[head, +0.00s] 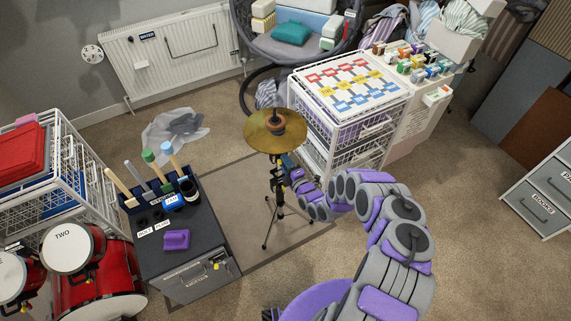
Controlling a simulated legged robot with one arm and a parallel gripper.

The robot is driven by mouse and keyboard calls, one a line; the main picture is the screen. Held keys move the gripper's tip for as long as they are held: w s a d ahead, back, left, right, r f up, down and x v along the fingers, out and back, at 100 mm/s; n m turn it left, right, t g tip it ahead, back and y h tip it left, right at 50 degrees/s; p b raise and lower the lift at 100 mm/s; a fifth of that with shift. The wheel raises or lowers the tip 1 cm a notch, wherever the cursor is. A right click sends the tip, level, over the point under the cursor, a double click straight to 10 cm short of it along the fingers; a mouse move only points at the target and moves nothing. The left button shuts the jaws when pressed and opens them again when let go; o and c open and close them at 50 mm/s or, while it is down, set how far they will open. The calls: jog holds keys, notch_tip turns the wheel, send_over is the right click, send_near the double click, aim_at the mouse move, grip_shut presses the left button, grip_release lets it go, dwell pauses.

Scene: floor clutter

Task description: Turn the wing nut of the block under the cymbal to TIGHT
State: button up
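The brass cymbal (262,139) sits near the top of a thin black tripod stand (280,205), in the middle of the head view. My arm reaches in from the lower right. My gripper (287,163) is at the upper part of the stand, just below the cymbal's front right edge. It appears to be at or against the stand's post; I cannot tell whether it touches. The block and its wing nut are too small and covered to make out, so the nut's position cannot be read. The fingers are too small to show whether they are open or shut.
White wire drawers (345,155) stand close behind and right of my gripper. A dark cabinet (190,262) with handled tools and a purple object (176,239) stands left. Red drums (97,285) are lower left. A clear bag (165,140) lies behind. Carpet right of my arm is free.

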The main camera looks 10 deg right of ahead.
jog(key=shift+c, duration=0.4)
grip_shut()
jog(key=shift+f, duration=0.1)
jog(key=shift+s+f+m+p, duration=0.1)
jog(key=shift+m+p, duration=0.7)
jog(key=shift+m, duration=7.3)
